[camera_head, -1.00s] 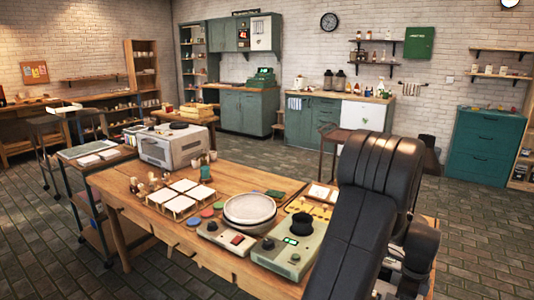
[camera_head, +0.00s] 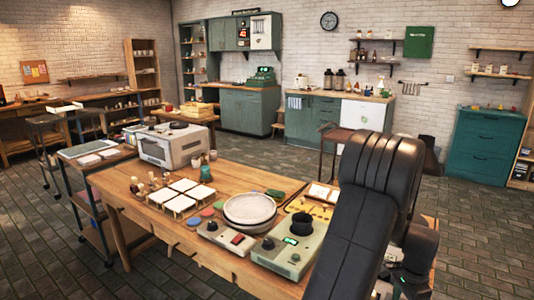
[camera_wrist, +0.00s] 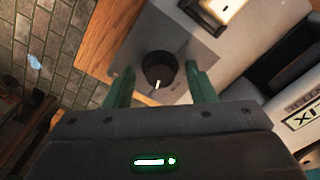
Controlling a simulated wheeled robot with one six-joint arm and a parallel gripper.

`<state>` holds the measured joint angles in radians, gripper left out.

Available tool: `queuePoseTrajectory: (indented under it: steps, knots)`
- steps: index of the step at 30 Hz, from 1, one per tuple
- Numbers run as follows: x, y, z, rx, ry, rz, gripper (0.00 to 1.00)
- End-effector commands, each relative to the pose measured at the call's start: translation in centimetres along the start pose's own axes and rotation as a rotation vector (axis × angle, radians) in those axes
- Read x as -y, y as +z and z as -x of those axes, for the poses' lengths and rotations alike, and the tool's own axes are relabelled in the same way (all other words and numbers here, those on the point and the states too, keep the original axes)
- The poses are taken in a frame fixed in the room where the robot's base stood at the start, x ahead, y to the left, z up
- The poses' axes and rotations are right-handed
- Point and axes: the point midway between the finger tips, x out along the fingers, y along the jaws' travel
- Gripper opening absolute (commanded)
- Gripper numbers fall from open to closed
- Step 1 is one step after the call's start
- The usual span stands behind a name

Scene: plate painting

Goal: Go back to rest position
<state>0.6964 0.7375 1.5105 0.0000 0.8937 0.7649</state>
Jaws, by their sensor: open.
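My gripper (camera_wrist: 161,80) shows in the wrist view with its two green fingers spread apart and nothing held between them. Beyond the fingertips is a round black knob (camera_wrist: 159,69) with a white mark, on a grey box (camera_wrist: 190,45). The knob appears between the fingers in the picture; I cannot tell how far below them it is. In the head view my black arm covers the right end of the wooden table (camera_head: 130,187), and my gripper is hidden there.
The table holds a round pale wheel (camera_head: 250,207), a control box (camera_head: 290,252) with a green display, a second box (camera_head: 222,238) with a red switch, white tiles (camera_head: 184,185) and a grey oven (camera_head: 172,146). Open floor (camera_head: 50,235) lies at left.

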Motion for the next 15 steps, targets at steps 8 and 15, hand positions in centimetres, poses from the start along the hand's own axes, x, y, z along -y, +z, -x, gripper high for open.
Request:
queuePoseTrajectory:
  steps: [8, 15]
  knots:
    - [-0.05, 0.00, 0.03, 0.000, 0.000, 0.218, 0.50]
    - [-0.07, -0.01, 0.02, 0.000, 0.000, 0.408, 0.50]
